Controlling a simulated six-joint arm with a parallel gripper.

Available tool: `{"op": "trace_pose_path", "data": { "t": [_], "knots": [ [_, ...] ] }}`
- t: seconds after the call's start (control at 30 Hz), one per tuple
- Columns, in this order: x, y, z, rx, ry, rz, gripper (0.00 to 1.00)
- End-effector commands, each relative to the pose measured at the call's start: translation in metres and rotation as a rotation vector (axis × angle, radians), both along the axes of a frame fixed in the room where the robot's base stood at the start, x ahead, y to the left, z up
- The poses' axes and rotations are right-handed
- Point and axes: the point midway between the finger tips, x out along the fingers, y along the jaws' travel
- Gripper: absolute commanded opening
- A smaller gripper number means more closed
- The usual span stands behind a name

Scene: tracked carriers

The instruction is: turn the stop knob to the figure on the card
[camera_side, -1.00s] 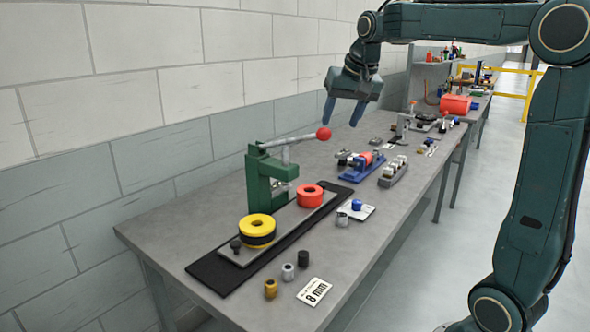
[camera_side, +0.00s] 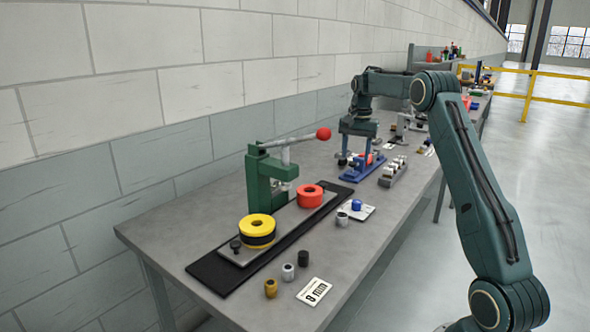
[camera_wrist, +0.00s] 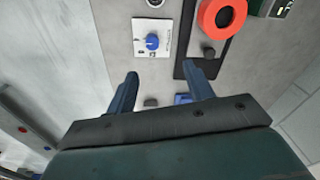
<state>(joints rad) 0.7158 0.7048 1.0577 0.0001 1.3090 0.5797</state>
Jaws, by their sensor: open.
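A blue knob (camera_side: 356,204) stands on a small white plate (camera_side: 367,213) on the bench. In the wrist view the blue knob (camera_wrist: 152,41) shows a pale pointer line, and the white plate (camera_wrist: 141,25) has dark markings too small to read. A white card (camera_side: 314,291) near the bench's front edge reads 8 mm. My gripper (camera_side: 356,163) is open and empty, over the blue fixture behind the knob plate. In the wrist view the knob lies beyond the fingertips of my gripper (camera_wrist: 161,73), apart from them.
A green press (camera_side: 262,178) with a red-tipped lever stands left, with a red ring (camera_side: 310,197) and yellow ring (camera_side: 257,226) on its base. A blue fixture (camera_side: 358,175) and grey block with pegs (camera_side: 392,173) stand beyond the knob. Small cylinders (camera_side: 289,271) lie nearer.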

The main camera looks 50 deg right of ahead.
Motion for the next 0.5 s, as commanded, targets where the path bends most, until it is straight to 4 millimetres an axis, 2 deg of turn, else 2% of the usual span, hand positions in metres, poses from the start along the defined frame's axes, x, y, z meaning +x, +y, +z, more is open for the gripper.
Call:
{"op": "trace_pose_path", "data": {
  "t": [0.03,0.2,0.5],
  "knots": [
    [-0.002,-0.008,-0.012,0.014,0.014,-0.021,0.52],
    [-0.006,-0.023,-0.034,0.041,0.043,-0.067,0.52],
    [-0.008,-0.027,-0.04,0.049,0.051,-0.081,0.52]
  ]
}}
